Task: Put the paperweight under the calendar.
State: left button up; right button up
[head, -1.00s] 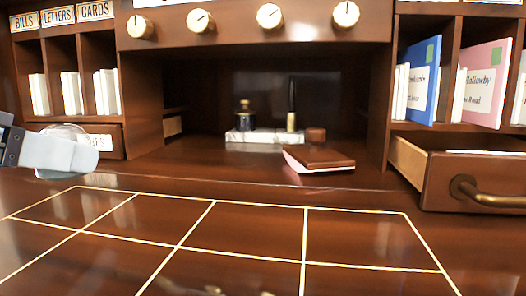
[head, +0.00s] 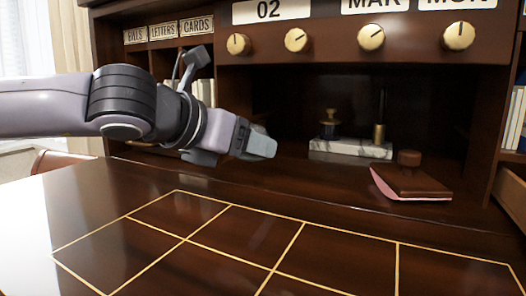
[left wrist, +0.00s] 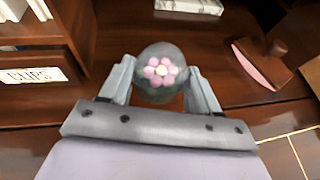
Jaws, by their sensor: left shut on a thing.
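The paperweight (left wrist: 160,84) is a clear glass dome with a pink flower inside. In the left wrist view it sits between the fingers of my left gripper (left wrist: 160,88), which is shut on it. In the head view my left gripper (head: 262,146) is above the desk top, left of the dark central recess, and its fingers hide the paperweight. The calendar (head: 272,11) is a set of white plates reading 02, MAR and MON, on the wooden panel over the recess, above a row of brass knobs. My right gripper is not in view.
A marble pen stand (head: 350,150) and a wooden rocker blotter (head: 412,182) stand in the recess. Letter slots (head: 165,32) and a CLIPS drawer (left wrist: 30,75) are at the left. The gold-lined desk top (head: 240,235) is clear, as is the recess floor left of the stand.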

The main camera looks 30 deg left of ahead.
aim_at(263, 175)
pick_arm(q)
jog(key=w, duration=0.2)
jog(key=shift+w+d+r+p, duration=0.1)
jog(key=shift+w+d+p, duration=0.15)
jog(key=shift+w+p, duration=0.05)
jog(key=shift+w+d, duration=0.1)
jog(key=shift+w, duration=0.6)
notch_tip(263, 175, down, 3)
jog(key=shift+w+d+r, duration=0.1)
jog(key=shift+f, duration=0.45)
jog(key=shift+f+b, duration=0.2)
jog(key=shift+b, duration=0.35)
jog(key=o, duration=1.3)
jog(key=shift+c, duration=0.2)
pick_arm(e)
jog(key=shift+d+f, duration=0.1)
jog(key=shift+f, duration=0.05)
pick_arm(q)
jog(key=shift+r, duration=0.1)
